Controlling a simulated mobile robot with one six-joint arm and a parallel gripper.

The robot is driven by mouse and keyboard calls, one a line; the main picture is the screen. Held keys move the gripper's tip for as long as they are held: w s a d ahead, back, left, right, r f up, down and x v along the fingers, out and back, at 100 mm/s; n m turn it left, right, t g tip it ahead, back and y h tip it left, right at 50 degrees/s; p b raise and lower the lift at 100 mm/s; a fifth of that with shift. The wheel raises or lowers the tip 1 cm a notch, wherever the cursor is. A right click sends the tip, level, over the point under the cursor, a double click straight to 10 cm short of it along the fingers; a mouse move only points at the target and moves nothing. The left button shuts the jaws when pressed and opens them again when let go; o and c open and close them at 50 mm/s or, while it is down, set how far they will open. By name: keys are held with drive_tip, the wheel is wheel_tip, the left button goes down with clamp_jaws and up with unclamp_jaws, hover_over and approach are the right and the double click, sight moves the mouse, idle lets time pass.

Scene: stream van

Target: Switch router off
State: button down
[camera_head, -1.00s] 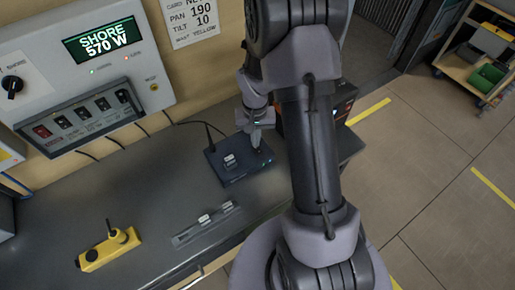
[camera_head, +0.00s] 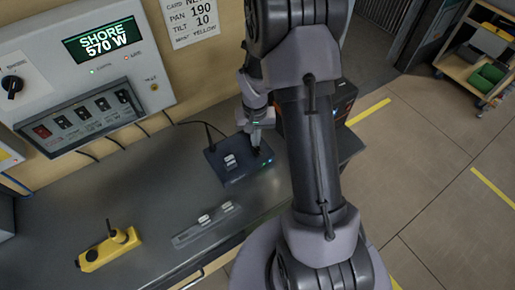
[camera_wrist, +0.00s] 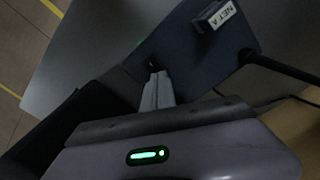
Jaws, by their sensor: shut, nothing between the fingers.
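The router (camera_head: 238,167) is a dark blue box on the grey bench, with a small white-labelled piece on top and lit spots on its front edge at right. In the wrist view the router (camera_wrist: 195,55) shows close up, with a tag reading "NET A" (camera_wrist: 228,15). My gripper (camera_head: 256,152) points down at the router's right part. Its fingers (camera_wrist: 157,90) are shut and empty, with the tips at or just above the router's surface. I cannot tell if they touch. A small dark feature (camera_wrist: 152,62) lies just beyond the tips; the router's switch is not clear.
A wall panel (camera_head: 85,75) reads "SHORE 570 W" above a row of switches. A dark box with orange marks (camera_head: 343,98) stands behind my arm.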

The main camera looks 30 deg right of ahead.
drive_tip(key=shift+f+b, duration=0.75)
drive_tip(key=shift+f, duration=0.15)
idle(0.5)
wheel_tip(320, 180, up, 7)
drive_tip(key=p, duration=0.5)
idle(0.4)
